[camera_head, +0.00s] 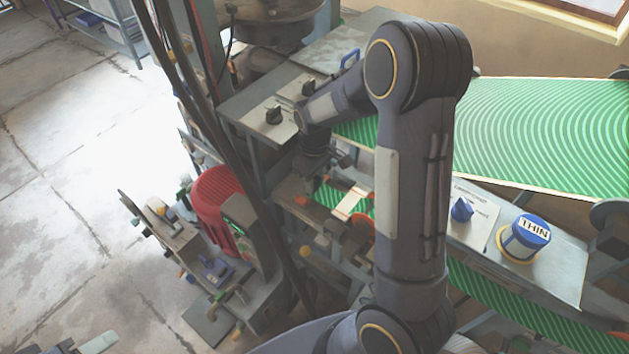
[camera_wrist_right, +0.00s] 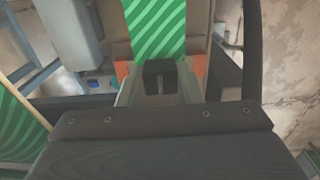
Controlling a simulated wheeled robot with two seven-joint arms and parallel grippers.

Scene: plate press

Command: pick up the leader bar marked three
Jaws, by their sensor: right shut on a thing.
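My right gripper (camera_head: 320,165) reaches down over the narrow green-striped strip below the machine's grey top. In the right wrist view its dark fingers (camera_wrist_right: 160,78) are together, shut on a bar whose shape is mostly hidden by the gripper. A pale grey surface lies around the fingers, with an orange block (camera_wrist_right: 121,70) on one side and another (camera_wrist_right: 199,68) on the other. I cannot read a mark three anywhere. A cream bar (camera_head: 350,204) lies across the strip just right of and below the gripper. My left gripper is not in view.
A wide green-striped sheet (camera_head: 540,135) runs along the right. A panel holds a blue knob (camera_head: 461,210) and a blue cap marked THIN (camera_head: 530,232). A red ribbed motor (camera_head: 215,195) stands left. Cables hang left of the gripper. Floor at far left is open.

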